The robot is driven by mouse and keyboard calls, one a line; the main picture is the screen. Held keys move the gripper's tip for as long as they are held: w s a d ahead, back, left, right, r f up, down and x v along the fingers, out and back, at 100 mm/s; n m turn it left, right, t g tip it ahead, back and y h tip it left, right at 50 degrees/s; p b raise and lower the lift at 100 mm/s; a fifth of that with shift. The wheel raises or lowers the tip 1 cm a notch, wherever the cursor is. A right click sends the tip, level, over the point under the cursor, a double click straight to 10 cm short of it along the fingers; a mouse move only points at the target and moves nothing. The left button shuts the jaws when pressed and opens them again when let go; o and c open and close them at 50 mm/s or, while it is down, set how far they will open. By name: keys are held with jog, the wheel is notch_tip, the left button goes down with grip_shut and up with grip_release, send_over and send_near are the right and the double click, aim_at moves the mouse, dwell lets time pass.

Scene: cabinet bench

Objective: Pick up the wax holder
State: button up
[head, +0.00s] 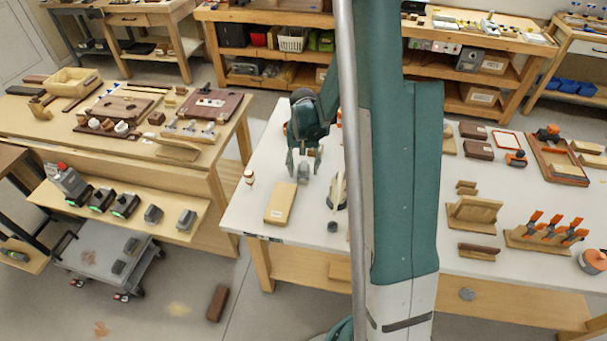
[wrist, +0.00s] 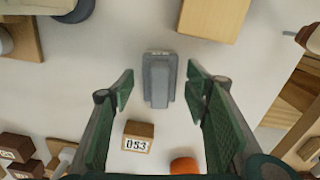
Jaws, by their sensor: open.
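My gripper (head: 303,172) is open and points down over the white bench in the head view. In the wrist view its green fingers (wrist: 160,78) stand apart, with a small grey stepped block (wrist: 158,92) seen between them. This block may be the wax holder, but I see no label that confirms it. The fingers do not appear to touch it, and their height above it is hard to judge.
A small wooden block marked 053 (wrist: 138,137) and an orange item (wrist: 184,166) lie nearby.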

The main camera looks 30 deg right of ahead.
jog(key=shift+f, duration=0.8)
jog(key=c, duration=1)
